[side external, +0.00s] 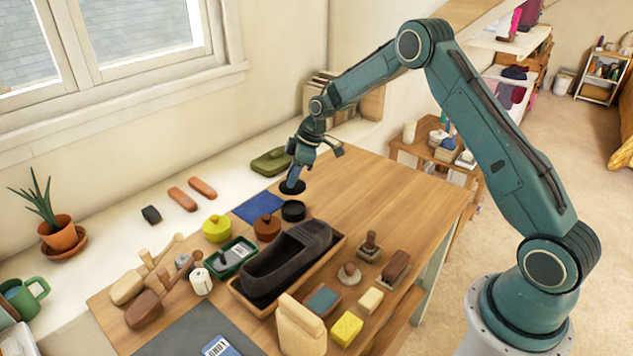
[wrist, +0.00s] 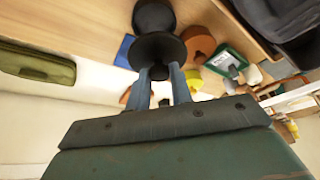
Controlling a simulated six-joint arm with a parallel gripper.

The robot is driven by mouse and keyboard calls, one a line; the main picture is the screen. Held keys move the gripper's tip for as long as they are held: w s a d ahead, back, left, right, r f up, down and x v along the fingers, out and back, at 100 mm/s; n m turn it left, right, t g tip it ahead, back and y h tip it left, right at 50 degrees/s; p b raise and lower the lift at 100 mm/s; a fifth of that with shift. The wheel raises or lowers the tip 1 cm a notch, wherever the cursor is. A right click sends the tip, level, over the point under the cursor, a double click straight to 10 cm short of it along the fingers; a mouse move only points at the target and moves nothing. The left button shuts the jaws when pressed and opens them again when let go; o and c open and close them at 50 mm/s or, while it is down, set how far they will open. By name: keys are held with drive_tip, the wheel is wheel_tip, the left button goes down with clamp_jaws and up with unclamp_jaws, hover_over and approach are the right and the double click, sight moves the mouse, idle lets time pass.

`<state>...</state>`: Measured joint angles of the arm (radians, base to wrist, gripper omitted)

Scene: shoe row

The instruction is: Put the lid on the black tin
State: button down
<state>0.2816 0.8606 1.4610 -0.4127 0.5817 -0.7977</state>
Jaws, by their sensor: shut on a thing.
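My gripper (side external: 294,178) points down and is shut on the black lid (side external: 292,187), a round dark disc with a knob. In the wrist view the lid (wrist: 157,48) sits at the tips of my fingers (wrist: 160,75), with its knob between them. The black tin (side external: 293,210) stands on the table just in front of the lid in the side view; it also shows in the wrist view (wrist: 153,15), partly hidden behind the lid. The lid is beside the tin, not on it. Its height above the table is hard to tell.
A brown tin (side external: 267,227) and a yellow tin (side external: 217,228) stand left of the black tin. A blue cloth (side external: 259,207) lies behind them. A wooden tray (side external: 333,246) with a dark shoe (side external: 287,262) is close in front. The table (side external: 390,200) is clear to the right.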

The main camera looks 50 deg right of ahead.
sight(294, 189)
drive_tip(key=shift+f, duration=0.15)
drive_tip(key=shift+f, duration=2.25)
drive_tip(key=shift+f, duration=1.1)
idle(0.7)
drive_tip(key=c, duration=1.2)
unclamp_jaws()
drive_tip(key=shift+o, duration=0.2)
drive_tip(key=v, duration=1.3)
drive_tip(key=shift+r, duration=0.35)
drive_tip(key=shift+s+d+r, duration=0.1)
drive_tip(key=shift+s, duration=0.05)
